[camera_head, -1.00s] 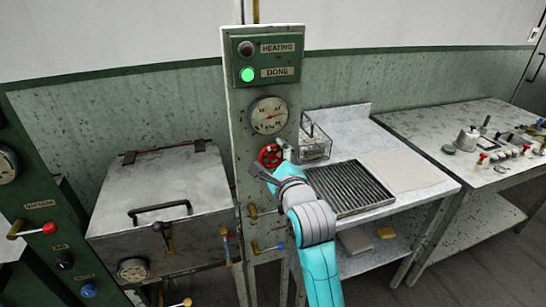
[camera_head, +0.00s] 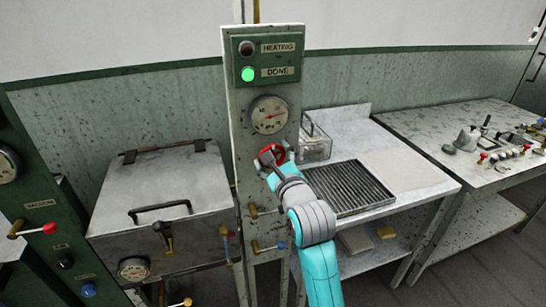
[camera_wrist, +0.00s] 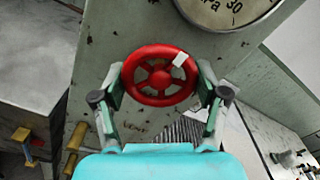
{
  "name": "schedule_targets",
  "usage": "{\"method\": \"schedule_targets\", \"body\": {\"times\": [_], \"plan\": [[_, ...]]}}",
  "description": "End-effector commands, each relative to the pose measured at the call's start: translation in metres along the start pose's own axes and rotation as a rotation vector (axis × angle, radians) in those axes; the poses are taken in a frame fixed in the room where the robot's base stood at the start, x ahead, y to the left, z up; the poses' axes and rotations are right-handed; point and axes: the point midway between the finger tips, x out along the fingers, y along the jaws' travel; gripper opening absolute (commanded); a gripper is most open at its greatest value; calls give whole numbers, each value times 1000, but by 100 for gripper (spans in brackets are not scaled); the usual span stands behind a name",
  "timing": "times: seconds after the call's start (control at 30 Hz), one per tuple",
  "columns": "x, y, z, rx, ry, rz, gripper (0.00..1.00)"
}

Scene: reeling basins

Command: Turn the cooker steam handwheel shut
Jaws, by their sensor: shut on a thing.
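The red steam handwheel (camera_head: 271,154) is mounted on the front of the upright panel, below the round gauge. In the wrist view the handwheel (camera_wrist: 160,75) shows whole, with spokes and a small white mark at the upper right of its rim. My gripper (camera_head: 272,162) is at the handwheel in the head view and covers part of it. In the wrist view my gripper (camera_wrist: 160,80) has one finger on each side of the rim, shut on the wheel.
The panel carries a gauge (camera_head: 269,115), a lit green DONE lamp (camera_head: 248,74) and brass-handled valves (camera_head: 262,211) below the wheel. A lidded metal cooker (camera_head: 160,195) stands left. A table with a ribbed tray (camera_head: 347,188) and a wire basket (camera_head: 315,146) stands right.

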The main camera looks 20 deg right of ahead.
Motion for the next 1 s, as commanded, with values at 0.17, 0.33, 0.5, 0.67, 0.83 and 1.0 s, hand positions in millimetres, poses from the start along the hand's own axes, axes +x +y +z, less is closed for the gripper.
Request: {"method": "schedule_targets", "body": {"times": [0.17, 0.33, 0.5, 0.67, 0.83, 1.0], "plan": [[0, 1, -1, 2, 2, 2, 78], [0, 0, 0, 1, 1, 1, 99], [0, 0, 0, 0, 0, 1, 99], [-3, 0, 0, 0, 0, 1, 99], [-24, 1, -1, 0, 1, 1, 99], [-58, 1, -1, 0, 1, 1, 99]]}}
